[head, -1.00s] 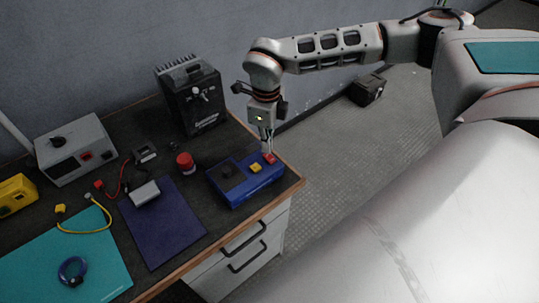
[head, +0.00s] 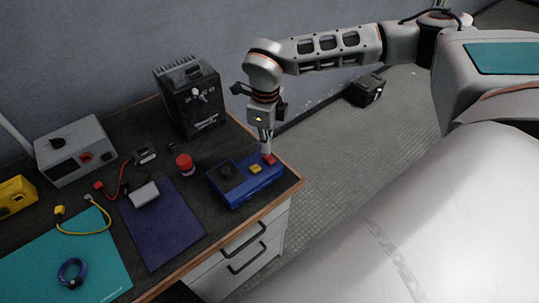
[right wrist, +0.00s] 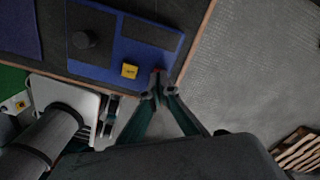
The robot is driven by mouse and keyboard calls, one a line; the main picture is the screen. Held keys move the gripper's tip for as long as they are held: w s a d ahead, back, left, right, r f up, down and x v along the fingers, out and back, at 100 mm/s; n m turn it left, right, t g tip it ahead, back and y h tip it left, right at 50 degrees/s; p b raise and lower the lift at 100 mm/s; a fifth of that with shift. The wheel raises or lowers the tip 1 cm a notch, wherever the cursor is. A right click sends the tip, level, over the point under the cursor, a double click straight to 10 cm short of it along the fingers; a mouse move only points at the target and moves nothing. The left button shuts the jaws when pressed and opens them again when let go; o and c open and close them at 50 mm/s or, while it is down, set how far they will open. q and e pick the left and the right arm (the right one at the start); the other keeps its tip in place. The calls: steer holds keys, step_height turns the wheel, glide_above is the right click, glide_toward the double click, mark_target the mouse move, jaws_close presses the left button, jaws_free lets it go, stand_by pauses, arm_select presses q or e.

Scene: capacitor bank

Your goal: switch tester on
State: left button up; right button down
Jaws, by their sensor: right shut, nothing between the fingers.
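The tester, taken to be the blue box (head: 238,191), sits at the right front corner of the workbench. It has a dark knob (head: 226,171), a yellow button (head: 255,169) and a red switch (head: 272,158) on top. My right gripper (head: 267,151) points down with its fingers shut and empty, its tips at the red switch. In the right wrist view the fingertips (right wrist: 158,92) partly cover the red switch (right wrist: 158,70); the yellow button (right wrist: 129,71) shows clear beside them. I cannot tell whether the tips press it. My left gripper is not in view.
A black power unit (head: 193,100) stands behind the tester. A red round button (head: 185,164), a grey box (head: 75,150), a blue mat (head: 165,230) and cables lie to the left. The bench's wooden edge (head: 297,186) is close to the tester's right side.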

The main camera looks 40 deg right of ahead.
mark_target(267, 156)
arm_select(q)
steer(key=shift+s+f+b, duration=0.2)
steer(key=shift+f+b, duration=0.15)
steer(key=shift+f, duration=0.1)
arm_select(e)
steer(key=shift+f, duration=1.15)
stand_by(0.3)
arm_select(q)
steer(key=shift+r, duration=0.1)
arm_select(e)
steer(key=shift+r, duration=0.1)
steer(key=shift+r+p, duration=2.1)
steer(key=shift+r, duration=0.4)
steer(key=shift+r+p, duration=0.85)
steer(key=shift+r, duration=0.1)
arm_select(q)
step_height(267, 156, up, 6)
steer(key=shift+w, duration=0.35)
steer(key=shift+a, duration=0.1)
arm_select(e)
steer(key=shift+f, duration=0.1)
